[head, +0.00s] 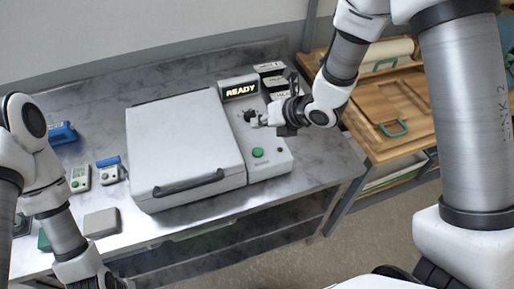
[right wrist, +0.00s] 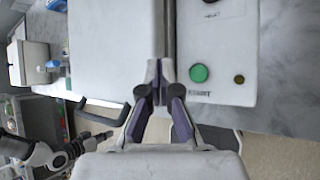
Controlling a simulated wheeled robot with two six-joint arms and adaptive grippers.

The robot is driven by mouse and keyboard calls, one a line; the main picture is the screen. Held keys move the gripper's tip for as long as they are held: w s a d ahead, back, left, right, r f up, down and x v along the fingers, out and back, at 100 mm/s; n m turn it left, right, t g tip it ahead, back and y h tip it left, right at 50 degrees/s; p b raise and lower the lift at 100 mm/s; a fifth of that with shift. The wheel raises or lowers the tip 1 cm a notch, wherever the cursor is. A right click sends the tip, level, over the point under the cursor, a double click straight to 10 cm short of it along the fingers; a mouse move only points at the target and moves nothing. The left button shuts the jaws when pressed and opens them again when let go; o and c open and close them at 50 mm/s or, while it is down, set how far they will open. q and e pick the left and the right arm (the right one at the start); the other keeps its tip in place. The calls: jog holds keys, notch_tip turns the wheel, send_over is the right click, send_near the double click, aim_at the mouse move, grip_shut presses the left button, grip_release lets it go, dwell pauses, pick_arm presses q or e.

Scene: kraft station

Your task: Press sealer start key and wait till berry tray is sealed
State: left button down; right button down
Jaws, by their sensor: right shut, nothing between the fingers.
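The sealer (head: 185,150) is a pale grey machine with its lid down and a black front handle. Its display (head: 241,90) reads READY in lit letters. The green start key (head: 258,152) is on the front of its right-hand panel; it also shows in the right wrist view (right wrist: 199,73). No berry tray is visible, and the inside of the sealer is hidden. My right gripper (head: 262,119) is shut and empty above the panel, behind the green key and apart from it. My left arm is at the lower left, its gripper (head: 113,283) partly cut off at the bottom edge.
Small devices (head: 80,178) and a grey block (head: 101,222) lie on the metal bench left of the sealer. A wooden-topped cabinet (head: 375,120) with a green handle stands to the right. A small dark button (right wrist: 239,79) is beside the green key.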

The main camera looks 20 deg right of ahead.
aim_at(260, 152)
jog(key=f+b, duration=0.2)
jog(key=f, duration=0.2)
jog(key=f+b, duration=0.3)
jog(key=f, duration=0.1)
jog(key=shift+w+d+f, duration=0.1)
jog(key=shift+w+f, duration=0.1)
jog(key=shift+f, duration=0.1)
jog(key=shift+f+b, duration=0.3)
jog(key=shift+b, duration=0.25)
jog(key=shift+r, duration=0.15)
dwell(0.4)
jog(key=shift+f+b, duration=0.45)
jog(key=shift+b, duration=0.15)
